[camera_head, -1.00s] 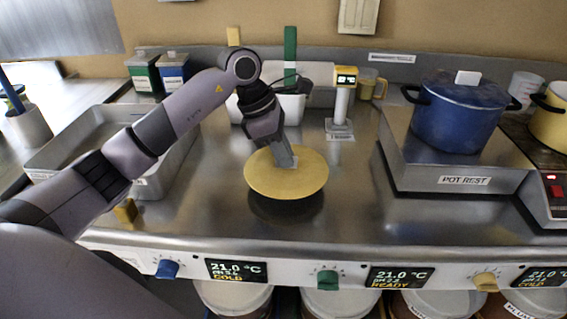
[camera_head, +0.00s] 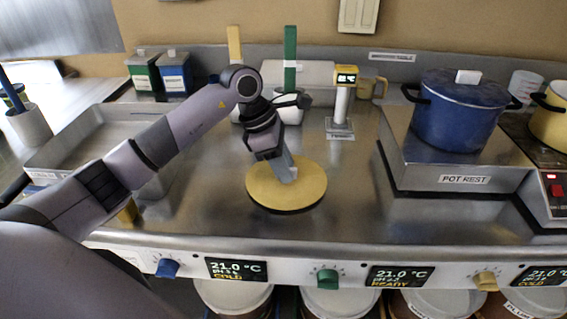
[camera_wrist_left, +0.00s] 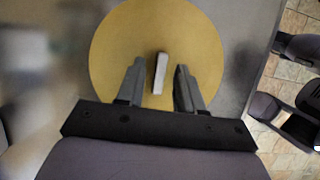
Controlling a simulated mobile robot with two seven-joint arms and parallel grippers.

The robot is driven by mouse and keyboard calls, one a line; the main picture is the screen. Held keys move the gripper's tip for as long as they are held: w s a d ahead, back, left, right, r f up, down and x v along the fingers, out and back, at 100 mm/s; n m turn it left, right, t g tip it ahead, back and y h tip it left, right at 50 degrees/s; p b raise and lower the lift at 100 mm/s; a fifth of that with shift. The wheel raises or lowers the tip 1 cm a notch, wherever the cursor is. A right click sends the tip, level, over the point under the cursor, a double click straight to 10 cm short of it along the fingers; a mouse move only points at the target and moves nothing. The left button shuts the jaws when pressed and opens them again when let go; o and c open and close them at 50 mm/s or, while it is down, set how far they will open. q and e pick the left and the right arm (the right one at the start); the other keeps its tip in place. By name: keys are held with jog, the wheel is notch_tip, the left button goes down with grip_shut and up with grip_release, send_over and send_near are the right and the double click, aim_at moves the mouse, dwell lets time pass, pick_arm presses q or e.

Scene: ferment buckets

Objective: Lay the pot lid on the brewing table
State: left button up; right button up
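The round yellow pot lid (camera_head: 308,192) lies flat at the middle of the steel brewing table (camera_head: 225,215), with a thin dark shadow along its front edge. Its white bar handle (camera_wrist_left: 160,73) points up. My left gripper (camera_head: 287,175) is above the lid, pointing down. In the left wrist view my left gripper (camera_wrist_left: 158,85) is open, one finger on each side of the handle with a gap on both sides.
A blue pot (camera_head: 455,115) stands on the raised pot rest (camera_head: 455,170) at the right. A steel tray (camera_head: 90,165) is at the left. A white post with a display (camera_head: 341,105) stands behind the lid. The table is clear right of the lid.

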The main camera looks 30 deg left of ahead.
pick_arm(q)
jog(key=v, duration=1.2)
